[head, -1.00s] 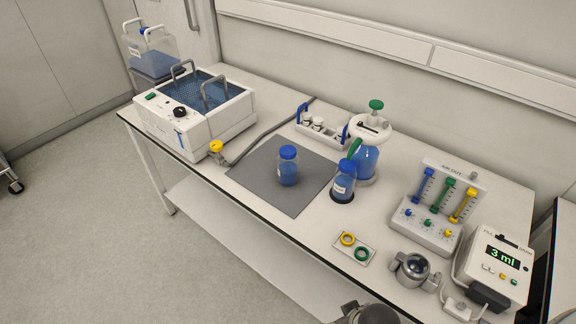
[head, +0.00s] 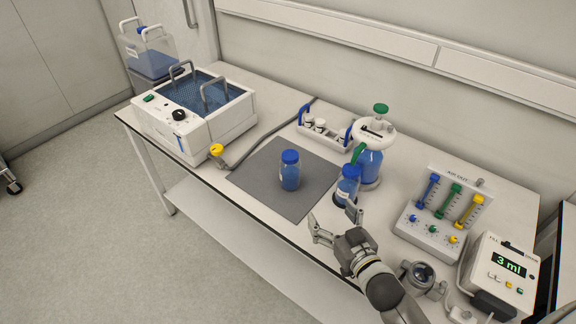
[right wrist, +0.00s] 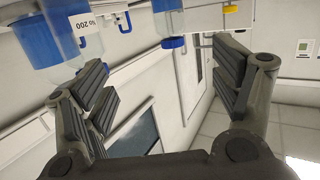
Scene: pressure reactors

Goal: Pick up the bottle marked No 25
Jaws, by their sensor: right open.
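Two blue-capped bottles of blue liquid stand upright in the head view. One bottle (head: 290,174) is on the grey mat (head: 262,193); the other bottle (head: 347,186) is right of the mat, close to the reactor vessel. Their labels are too small to read there. My right gripper (head: 333,219) is open and empty near the table's front edge, in front of both bottles. No 25 is not readable. My left gripper is out of view.
A large vessel (head: 369,163) stands behind the right bottle. A rack (head: 325,132) is behind the mat. A water bath (head: 190,115) and yellow-handled valve (head: 216,150) are at left. A flow-meter stand (head: 435,222) and a "3 ml" unit (head: 505,268) are at right.

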